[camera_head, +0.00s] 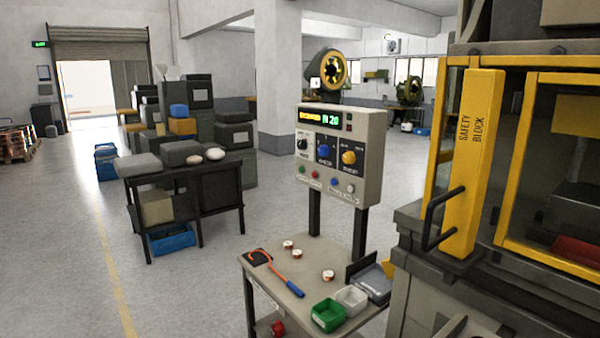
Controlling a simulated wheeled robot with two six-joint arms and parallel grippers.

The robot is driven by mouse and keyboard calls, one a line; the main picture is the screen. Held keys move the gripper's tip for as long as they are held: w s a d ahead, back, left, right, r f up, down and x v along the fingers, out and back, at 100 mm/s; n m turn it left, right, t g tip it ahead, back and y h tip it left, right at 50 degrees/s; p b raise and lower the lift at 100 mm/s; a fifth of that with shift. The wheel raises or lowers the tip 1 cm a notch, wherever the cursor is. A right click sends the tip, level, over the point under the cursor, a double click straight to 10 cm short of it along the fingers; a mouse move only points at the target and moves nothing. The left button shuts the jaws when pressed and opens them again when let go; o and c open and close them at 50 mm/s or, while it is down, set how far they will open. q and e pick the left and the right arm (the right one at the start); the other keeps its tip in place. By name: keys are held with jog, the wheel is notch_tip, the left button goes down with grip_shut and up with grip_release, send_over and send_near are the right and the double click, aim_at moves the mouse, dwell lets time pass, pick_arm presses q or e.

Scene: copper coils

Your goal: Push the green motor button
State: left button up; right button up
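A grey control panel (372,150) stands upright on two dark posts at the back of a small work table. Its lit display (320,118) runs along the top. Below it are a black knob (303,144), a blue knob (323,150) and a yellow knob (348,157). A row of small buttons lies along the panel's lower part; a small greenish button (302,169) seems to be at its left end. The button labels are too small to read. Neither of my grippers is in view, and nothing touches the panel.
The work table (300,312) holds small copper coils (328,275), a blue-handled hook tool (294,287), a green bin (328,315) and a white bin (351,300). A machine with a yellow safety block (474,160) stands close at right. The floor at left is open.

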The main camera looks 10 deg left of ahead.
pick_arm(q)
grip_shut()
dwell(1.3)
